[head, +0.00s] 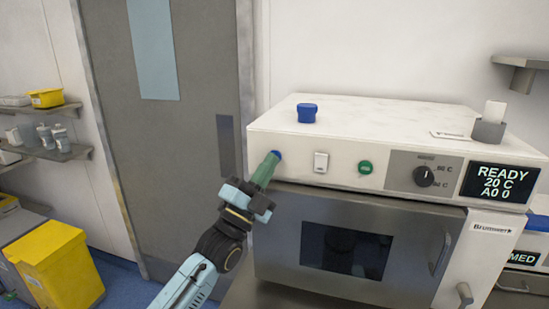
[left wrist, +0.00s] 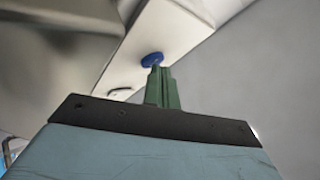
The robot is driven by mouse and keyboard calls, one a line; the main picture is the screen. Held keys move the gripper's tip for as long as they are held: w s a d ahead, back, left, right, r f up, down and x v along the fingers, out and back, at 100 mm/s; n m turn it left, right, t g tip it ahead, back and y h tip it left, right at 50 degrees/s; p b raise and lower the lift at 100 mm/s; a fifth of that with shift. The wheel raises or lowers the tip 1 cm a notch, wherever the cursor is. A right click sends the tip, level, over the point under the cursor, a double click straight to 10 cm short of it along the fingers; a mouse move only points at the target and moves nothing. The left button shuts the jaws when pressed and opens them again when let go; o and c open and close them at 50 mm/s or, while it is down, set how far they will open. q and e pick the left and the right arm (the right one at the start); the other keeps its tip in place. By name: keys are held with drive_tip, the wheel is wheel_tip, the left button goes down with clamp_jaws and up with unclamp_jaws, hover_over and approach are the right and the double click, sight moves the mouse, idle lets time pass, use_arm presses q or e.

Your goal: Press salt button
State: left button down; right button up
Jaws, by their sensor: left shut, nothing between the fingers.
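The machine's front panel (head: 340,168) has a blue button (head: 277,154) at its left end, which also shows in the left wrist view (left wrist: 152,59). No label reading salt can be made out. My left gripper (head: 268,166) is shut and empty, with its green fingertips right at the blue button. In the left wrist view the fingertips (left wrist: 158,72) overlap the button's lower edge. I cannot tell whether they touch it or press it in. My right gripper is not in view.
The panel also has a white switch (head: 321,162), a green button (head: 365,167), a dial (head: 424,176) and a display (head: 498,182) reading READY, 20 C. A blue cap (head: 307,112) sits on top of the machine. A yellow bin (head: 58,262) stands at the left.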

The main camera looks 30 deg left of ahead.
use_arm(q)
drive_tip(key=shift+w, duration=0.15)
idle(0.4)
drive_tip(key=shift+s+d+p, duration=0.2)
drive_tip(key=shift+s+p, duration=0.15)
drive_tip(key=shift+s, duration=0.45)
drive_tip(key=shift+h, duration=0.3)
drive_tip(key=s+p, duration=0.1)
drive_tip(key=s, duration=0.1)
drive_tip(key=s+d, duration=0.1)
drive_tip(key=s, duration=0.2)
drive_tip(key=shift+p, duration=0.4)
drive_tip(key=shift+w, duration=0.1)
